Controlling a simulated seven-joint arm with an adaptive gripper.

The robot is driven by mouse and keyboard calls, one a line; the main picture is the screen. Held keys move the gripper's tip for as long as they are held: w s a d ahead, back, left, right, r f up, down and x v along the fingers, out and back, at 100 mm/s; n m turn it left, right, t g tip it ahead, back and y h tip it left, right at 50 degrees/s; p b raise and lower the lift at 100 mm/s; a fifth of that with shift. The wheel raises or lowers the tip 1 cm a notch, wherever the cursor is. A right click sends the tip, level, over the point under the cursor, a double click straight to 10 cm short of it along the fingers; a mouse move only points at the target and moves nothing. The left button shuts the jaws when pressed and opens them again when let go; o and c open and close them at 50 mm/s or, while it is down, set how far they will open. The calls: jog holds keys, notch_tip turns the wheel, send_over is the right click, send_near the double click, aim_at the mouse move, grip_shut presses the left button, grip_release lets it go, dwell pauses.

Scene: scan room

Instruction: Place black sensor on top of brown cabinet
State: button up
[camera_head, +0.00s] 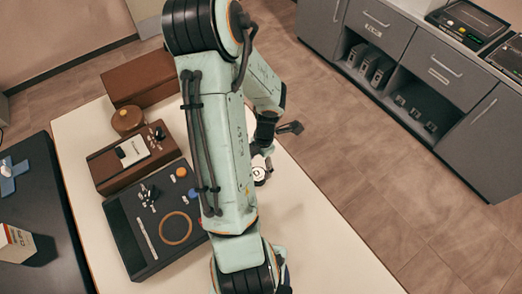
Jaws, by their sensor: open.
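A long brown box (144,78), likely the brown cabinet, sits at the far left of the cream table; its top looks bare. A second brown box (108,172) nearer by has a white card and small dark parts on top. I cannot single out the black sensor for certain; a small black piece (149,196) on the dark tray (128,238) may be it. My gripper (263,160) is mostly hidden behind my arm, past the right side of the tray. It is open, with no held object visible, and well apart from both brown boxes.
A round brown container (127,120) stands between the brown boxes. The tray also holds an orange ring (175,228) and small colored pieces. The cream table (315,240) is clear at right. A dark table (45,215) is at left; grey cabinets (430,75) stand across the floor.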

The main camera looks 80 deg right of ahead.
aim_at(262, 171)
notch_tip(262, 171, up, 7)
jog(key=shift+s+d, duration=0.25)
jog(key=shift+r, duration=0.1)
jog(key=w+a+r+m+y, duration=0.1)
jog(key=w+a+r+m, duration=0.1)
jog(key=w+a+r, duration=0.4)
jog(key=w+a+r+m, duration=0.2)
jog(key=w+a, duration=0.7)
jog(key=s+a+r+m, duration=0.2)
jog(key=a, duration=0.5)
jog(key=s+a+r+m+g+h, duration=0.1)
jog(key=s+a+r+m, duration=0.1)
jog(key=a, duration=0.5)
jog(key=shift+s+m, duration=0.3)
jog(key=shift+s, duration=0.2)
jog(key=shift+d, duration=0.1)
